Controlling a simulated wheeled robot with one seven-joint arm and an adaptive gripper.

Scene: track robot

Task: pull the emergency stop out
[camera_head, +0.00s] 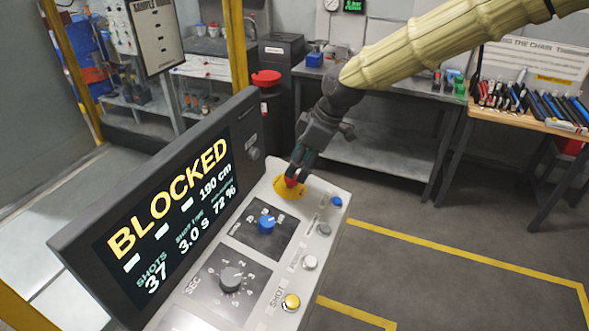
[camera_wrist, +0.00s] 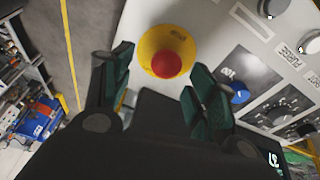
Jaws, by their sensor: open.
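The emergency stop is a red mushroom button (camera_wrist: 167,64) on a yellow round base (camera_wrist: 150,45), at the far end of the grey control panel (camera_head: 318,225). In the head view the red button (camera_head: 291,181) is partly hidden by my gripper (camera_head: 296,172), which is right at it. In the wrist view my gripper (camera_wrist: 160,85) is open, with one green-padded finger on each side of the button's lower edge. I cannot tell whether the fingers touch the button. The screen (camera_head: 170,212) reads BLOCKED.
A blue knob (camera_head: 266,222), a grey knob (camera_head: 231,279) and several small buttons, one of them yellow (camera_head: 291,302), sit on the same panel. The tall screen housing stands along its left side. A workbench (camera_head: 390,120) stands behind. Floor to the right is clear.

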